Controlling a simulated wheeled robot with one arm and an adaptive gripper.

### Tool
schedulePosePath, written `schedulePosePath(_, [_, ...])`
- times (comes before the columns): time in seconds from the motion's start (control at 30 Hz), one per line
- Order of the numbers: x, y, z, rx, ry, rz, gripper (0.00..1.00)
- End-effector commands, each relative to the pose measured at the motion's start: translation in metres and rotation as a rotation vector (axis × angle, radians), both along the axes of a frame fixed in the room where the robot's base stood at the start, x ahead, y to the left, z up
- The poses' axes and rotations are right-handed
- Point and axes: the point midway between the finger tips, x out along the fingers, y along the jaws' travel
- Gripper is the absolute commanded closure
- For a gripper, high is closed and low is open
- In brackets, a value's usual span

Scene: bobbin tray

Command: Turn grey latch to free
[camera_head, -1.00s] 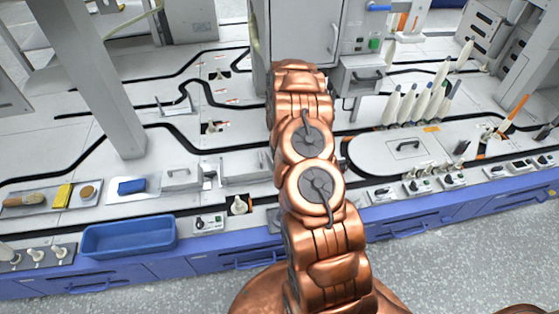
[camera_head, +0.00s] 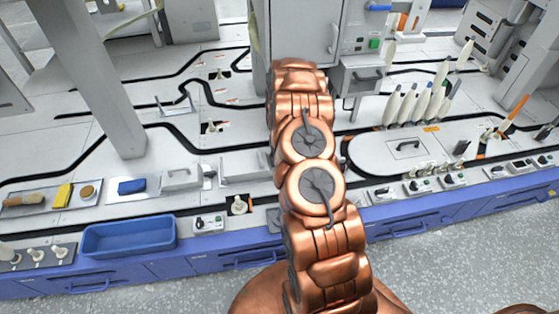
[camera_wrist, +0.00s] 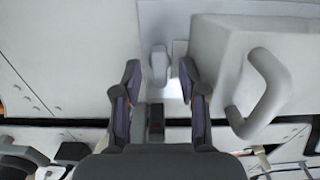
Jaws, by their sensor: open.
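The grey latch (camera_wrist: 159,65) is a small rounded upright piece on the pale cabinet front, seen in the wrist view at the upper middle. My gripper (camera_wrist: 157,70) is open, with one dark finger to the left of the latch and one to the right. Gaps show between the latch and both fingertips, so I see no contact. In the head view my copper arm hides the gripper and the latch.
A white box-shaped drawer with a grey loop handle (camera_wrist: 265,95) sits close to the right finger. A blue bin (camera_head: 128,237) stands at the front left.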

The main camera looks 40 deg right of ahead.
Motion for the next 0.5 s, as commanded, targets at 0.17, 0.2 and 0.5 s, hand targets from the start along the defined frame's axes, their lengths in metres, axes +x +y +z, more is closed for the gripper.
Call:
schedulePosePath(0.17, [0.000, 0.000, 0.014, 0.000, 0.000, 0.000, 0.58])
schedulePosePath(0.2, [0.000, 0.000, 0.019, 0.000, 0.001, 0.000, 0.58])
schedulePosePath(0.5, [0.001, -0.001, 0.065, -0.003, -0.003, 0.001, 0.58])
